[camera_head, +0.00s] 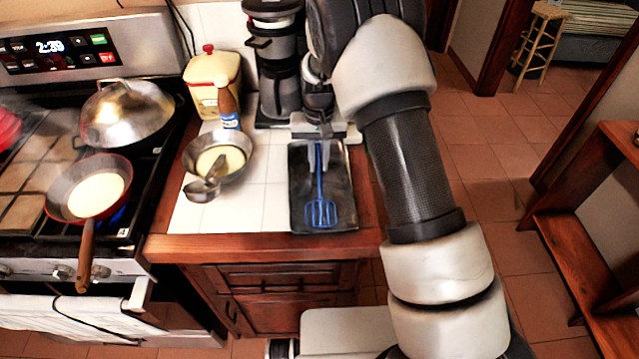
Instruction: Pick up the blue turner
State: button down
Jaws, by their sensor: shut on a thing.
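The blue turner (321,209) lies on a dark rectangular tray (344,208) on the tiled counter, its slotted head toward the counter's front edge and its handle pointing back. My gripper (322,168) reaches down over the tray from the back and is shut on the turner's handle. The far end of the handle is partly hidden by my gripper. I cannot tell whether the turner is lifted clear of the tray.
A metal bowl (234,163) with a ladle stands left of the tray. Behind it are a bottle (229,107) and a cream container (205,80). A coffee maker (283,92) stands at the back. The stove (62,215) holds pans at left.

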notch_tip(320, 180, up, 10)
dwell(0.6)
dwell(0.4)
